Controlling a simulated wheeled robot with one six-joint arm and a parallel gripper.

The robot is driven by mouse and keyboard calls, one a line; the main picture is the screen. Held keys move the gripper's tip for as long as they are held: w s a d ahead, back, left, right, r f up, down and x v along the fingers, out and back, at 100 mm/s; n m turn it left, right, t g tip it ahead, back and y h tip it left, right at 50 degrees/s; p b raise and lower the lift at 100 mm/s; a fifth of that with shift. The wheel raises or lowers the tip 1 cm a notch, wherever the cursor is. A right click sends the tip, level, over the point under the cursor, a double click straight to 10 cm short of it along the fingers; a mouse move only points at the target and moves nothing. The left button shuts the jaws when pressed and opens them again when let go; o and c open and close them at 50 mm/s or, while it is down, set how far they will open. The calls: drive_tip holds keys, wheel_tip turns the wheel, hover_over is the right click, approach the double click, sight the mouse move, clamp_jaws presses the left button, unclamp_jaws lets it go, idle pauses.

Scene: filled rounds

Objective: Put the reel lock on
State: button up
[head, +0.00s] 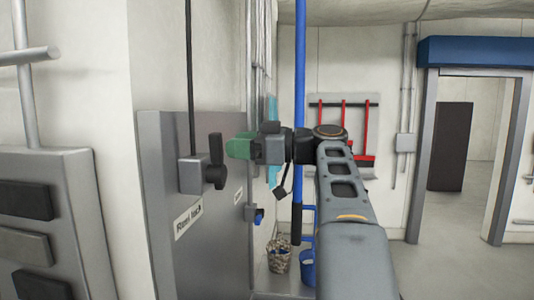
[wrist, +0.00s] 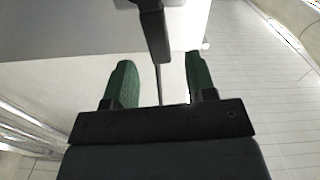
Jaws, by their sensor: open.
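The reel lock is a grey box with a black lever (head: 216,160), mounted on a grey panel (head: 165,140) left of centre in the head view. A label reading "Reel lock" (head: 188,218) is below it. The lever stands roughly upright. My gripper (head: 234,148) has green fingers and is just right of the lever's upper part, close to it. In the wrist view the black lever (wrist: 154,32) enters from the top, in line with the gap between the open green fingers (wrist: 159,62). Nothing is held. Contact cannot be told.
A grey cabinet with dark buttons (head: 25,246) stands at near left. A blue vertical pole (head: 299,60) is behind my arm. A patterned bucket (head: 280,256) and a blue bucket (head: 307,266) are on the floor. A blue-topped doorway (head: 475,52) opens at right.

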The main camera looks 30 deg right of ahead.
drive_tip(key=b+v, duration=0.1)
drive_tip(key=v, duration=0.5)
drive_tip(key=shift+s+d, duration=0.1)
drive_tip(key=shift+d, duration=0.05)
